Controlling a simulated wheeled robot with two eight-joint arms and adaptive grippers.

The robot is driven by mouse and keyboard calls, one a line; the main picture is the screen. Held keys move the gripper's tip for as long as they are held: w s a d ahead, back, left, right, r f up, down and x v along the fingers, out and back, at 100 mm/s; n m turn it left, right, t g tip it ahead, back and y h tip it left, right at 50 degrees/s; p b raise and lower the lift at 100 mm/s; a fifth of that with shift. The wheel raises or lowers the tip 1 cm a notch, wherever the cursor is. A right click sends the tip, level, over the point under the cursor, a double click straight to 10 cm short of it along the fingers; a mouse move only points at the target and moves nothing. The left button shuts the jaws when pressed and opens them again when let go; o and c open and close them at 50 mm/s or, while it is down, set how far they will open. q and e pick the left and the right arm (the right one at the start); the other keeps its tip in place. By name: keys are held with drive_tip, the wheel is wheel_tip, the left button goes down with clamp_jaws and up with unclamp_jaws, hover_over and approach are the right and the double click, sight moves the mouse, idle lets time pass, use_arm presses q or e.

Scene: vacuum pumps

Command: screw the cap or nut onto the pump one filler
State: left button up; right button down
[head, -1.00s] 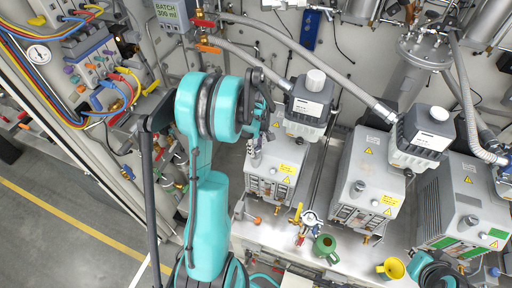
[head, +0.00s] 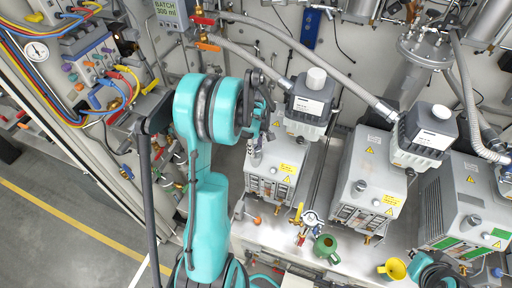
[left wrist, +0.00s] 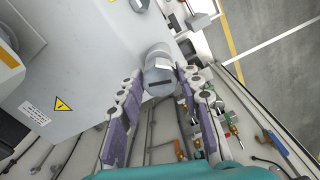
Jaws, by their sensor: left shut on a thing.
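Pump one (head: 287,157) is the leftmost grey pump in the head view, with a yellow warning label. In the left wrist view its grey body (left wrist: 75,70) fills the upper left. My left gripper (left wrist: 157,82) is shut on a grey round cap (left wrist: 158,62) with a slot in its face, held between the purple-padded fingertips. The cap sits right at the pump's body; whether its thread is engaged in the filler I cannot tell. In the head view my left gripper (head: 256,150) is at the pump's left top edge, partly hidden by my arm. My right gripper does not show.
Two more grey pumps (head: 368,185) (head: 462,205) stand to the right. A green watering can (head: 325,247) and a yellow funnel-like cup (head: 393,269) are on the bench front. Hoses cross above the pumps. My right arm shows at the lower right.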

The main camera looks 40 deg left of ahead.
use_arm(q)
drive_tip(key=shift+f+b, duration=1.1)
drive_tip(key=shift+f, duration=0.05)
